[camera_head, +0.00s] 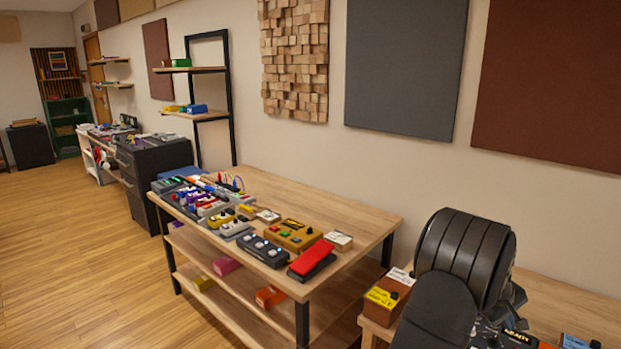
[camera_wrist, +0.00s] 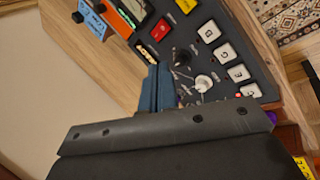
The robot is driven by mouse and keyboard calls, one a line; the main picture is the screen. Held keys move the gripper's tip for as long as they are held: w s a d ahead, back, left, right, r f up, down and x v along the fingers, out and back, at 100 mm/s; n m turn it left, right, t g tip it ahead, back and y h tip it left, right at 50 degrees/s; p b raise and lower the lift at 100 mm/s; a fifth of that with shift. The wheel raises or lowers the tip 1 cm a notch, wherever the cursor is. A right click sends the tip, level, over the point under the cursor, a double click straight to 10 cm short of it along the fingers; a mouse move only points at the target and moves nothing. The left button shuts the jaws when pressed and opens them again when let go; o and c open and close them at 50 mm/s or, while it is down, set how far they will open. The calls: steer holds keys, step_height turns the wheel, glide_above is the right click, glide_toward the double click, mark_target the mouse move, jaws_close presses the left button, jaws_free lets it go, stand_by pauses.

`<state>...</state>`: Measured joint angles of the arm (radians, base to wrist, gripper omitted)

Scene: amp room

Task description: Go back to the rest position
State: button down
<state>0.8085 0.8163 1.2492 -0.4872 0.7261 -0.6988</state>
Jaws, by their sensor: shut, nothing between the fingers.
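My gripper (camera_wrist: 158,88) shows in the wrist view as blue-grey fingers, closed together with nothing held. The fingertips appear over the edge of a dark control panel (camera_wrist: 222,75), close to a black knob (camera_wrist: 181,57) and a pale round knob (camera_wrist: 203,84). I cannot tell whether they touch it. The panel also carries several white square buttons, a red button (camera_wrist: 160,29) and a yellow button (camera_wrist: 186,5). In the head view my black arm fills the lower right, and my fingers are hidden there.
A wooden bench (camera_head: 355,213) with several pedals stands left of my arm. A brown and yellow box (camera_head: 387,292) sits close beside the arm. Small blue (camera_wrist: 90,19) and orange (camera_wrist: 121,14) devices lie beside the panel. The wall is behind; open floor is at left.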

steer(key=s+d+r+m+t+y, duration=0.2)
steer(key=s+d+r+m+t, duration=0.15)
steer(key=d+m, duration=0.2)
steer(key=s+d+r+m+t+y, duration=0.25)
steer(key=d+r+m, duration=0.2)
steer(key=d, duration=0.25)
steer(key=w+a+f+m, duration=0.1)
steer(key=w+a+f, duration=0.2)
steer(key=a, duration=0.9)
steer(key=shift+f+m+t, duration=0.3)
steer(key=shift+f+m, duration=0.1)
steer(key=shift+f, duration=1.35)
steer(key=shift+w+y, duration=0.1)
steer(key=shift+y, duration=0.15)
steer(key=c, duration=2.1)
jaws_free()
